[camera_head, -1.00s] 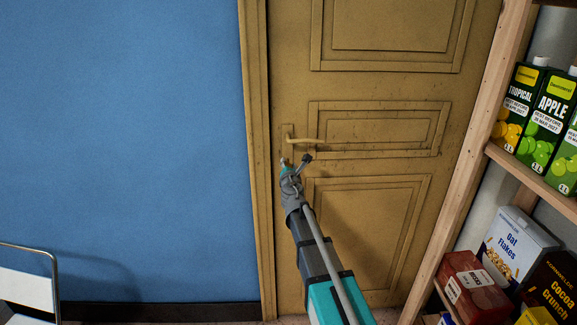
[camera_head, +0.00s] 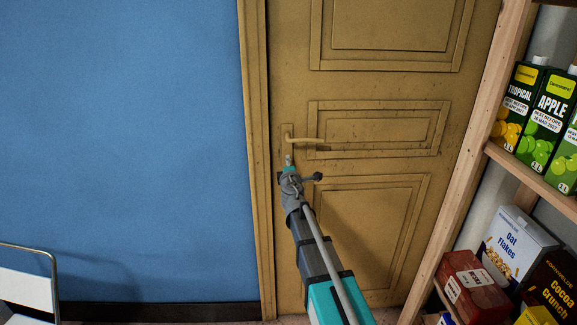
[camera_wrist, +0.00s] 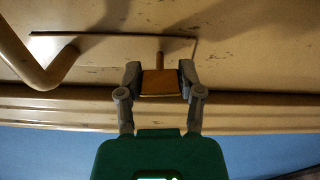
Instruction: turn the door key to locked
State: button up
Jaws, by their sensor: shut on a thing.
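The brass key (camera_wrist: 160,84) sits in the lock plate (camera_wrist: 110,43) of the tan door (camera_head: 390,85), its thin stem running into the plate. My gripper (camera_wrist: 160,78) is shut on the key's flat head, one finger on each side, in the wrist view. In the head view my gripper (camera_head: 289,162) is at the door just below the lever handle (camera_head: 305,140) and hides the key. The handle also shows at the left of the wrist view (camera_wrist: 35,65), apart from my fingers. I cannot read the lock's state.
A wooden shelf (camera_head: 470,160) with juice cartons (camera_head: 548,115) and cereal boxes (camera_head: 515,245) stands on the right. A blue wall (camera_head: 120,140) is left of the door frame. A metal-framed white object (camera_head: 28,290) is at the lower left.

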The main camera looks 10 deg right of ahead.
jog(key=shift+m, duration=0.6)
jog(key=o, duration=1.1)
jog(key=shift+o, duration=0.2)
jog(key=shift+s, duration=0.1)
jog(key=s+a, duration=0.1)
jog(key=s, duration=1)
jog(key=shift+s, duration=0.35)
